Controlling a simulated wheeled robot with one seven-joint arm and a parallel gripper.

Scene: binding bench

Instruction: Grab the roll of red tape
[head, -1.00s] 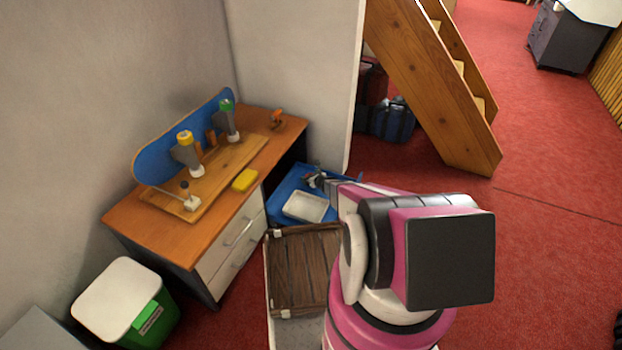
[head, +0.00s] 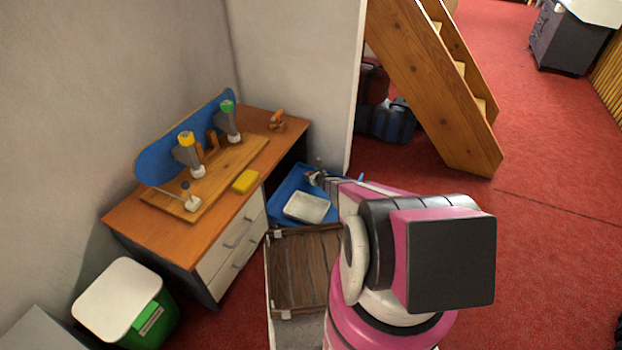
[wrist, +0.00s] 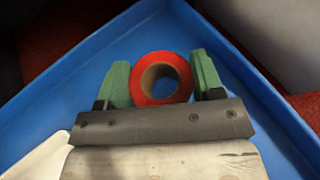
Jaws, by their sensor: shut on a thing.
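The roll of red tape (wrist: 180,66) is between the two green fingers of my gripper (wrist: 160,60) in the wrist view. Its round hole faces the camera, and the fingers are shut on it from both sides. The roll is over the blue tray (wrist: 75,78), near the tray's far corner. I cannot tell whether it touches the tray floor. In the head view my gripper (head: 316,178) is small at the back of the blue tray (head: 284,197), and I cannot make out the roll there.
To the left is a desk (head: 150,232) with a yellow block (head: 245,181). A wall stands close behind the tray. Red floor is open on the right.

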